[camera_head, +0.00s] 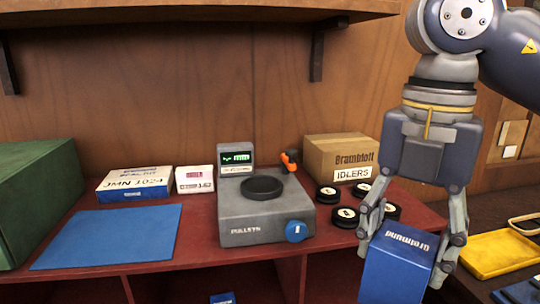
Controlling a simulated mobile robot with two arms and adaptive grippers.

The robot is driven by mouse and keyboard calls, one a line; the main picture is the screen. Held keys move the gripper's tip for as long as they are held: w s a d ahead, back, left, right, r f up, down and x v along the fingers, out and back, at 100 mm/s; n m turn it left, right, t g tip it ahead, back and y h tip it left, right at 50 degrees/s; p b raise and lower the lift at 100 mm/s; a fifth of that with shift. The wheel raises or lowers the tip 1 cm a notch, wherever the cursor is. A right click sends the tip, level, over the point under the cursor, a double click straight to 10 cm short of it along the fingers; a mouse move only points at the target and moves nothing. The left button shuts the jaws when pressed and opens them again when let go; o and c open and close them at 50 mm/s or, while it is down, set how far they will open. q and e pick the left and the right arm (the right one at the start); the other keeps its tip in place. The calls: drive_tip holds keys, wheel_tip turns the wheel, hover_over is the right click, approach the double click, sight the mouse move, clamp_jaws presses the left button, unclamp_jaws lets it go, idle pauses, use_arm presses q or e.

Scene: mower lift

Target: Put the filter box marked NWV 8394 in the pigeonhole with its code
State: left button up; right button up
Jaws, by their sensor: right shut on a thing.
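My right gripper (412,238) is shut on a blue box (399,270) and holds it in front of the bench's right part. The box has white lettering that appears upside down on its upper face; I can see no NWV 8394 code on it. Its lower part is cut off by the picture's edge. My left gripper is not in view. Dark red open compartments (290,280) show below the bench top at the bottom edge, and part of a blue item (222,298) is in one of them. No compartment codes are readable.
On the red bench stand a grey device with a dial (265,210), black round pieces (345,216), an IDLERS carton (340,158), a blue-and-white box (135,184), a small white box (195,179), a blue mat (110,237) and a green case (40,195). A yellow tray (498,254) lies right.

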drive_tip(key=shift+s+f+n, duration=0.1)
drive_tip(key=shift+f+n, duration=0.25)
drive_tip(key=shift+n, duration=0.75)
drive_tip(key=f+n, duration=0.1)
drive_tip(key=n, duration=0.1)
drive_tip(key=w+n, duration=0.1)
drive_tip(key=n, duration=0.1)
drive_tip(key=f+n, duration=0.1)
drive_tip(key=n, duration=0.1)
drive_tip(key=shift+w+d+f, duration=0.3)
drive_tip(key=shift+w+f, duration=0.05)
drive_tip(key=shift+w, duration=0.05)
drive_tip(key=n, duration=0.1)
drive_tip(key=f+n, duration=0.1)
drive_tip(key=n, duration=0.1)
drive_tip(key=f+n, duration=0.1)
drive_tip(key=shift+w+d, duration=0.15)
drive_tip(key=shift+w, duration=0.15)
drive_tip(key=n, duration=0.1)
drive_tip(key=f+n, duration=0.1)
drive_tip(key=n, duration=0.1)
drive_tip(key=shift+w+d, duration=0.1)
drive_tip(key=shift+w, duration=0.25)
wheel_tip(320, 180, down, 19)
drive_tip(key=d+n, duration=0.2)
drive_tip(key=n, duration=2.6)
drive_tip(key=shift+w+d+n, duration=0.15)
drive_tip(key=shift+w+n, duration=0.05)
drive_tip(key=shift+n, duration=0.1)
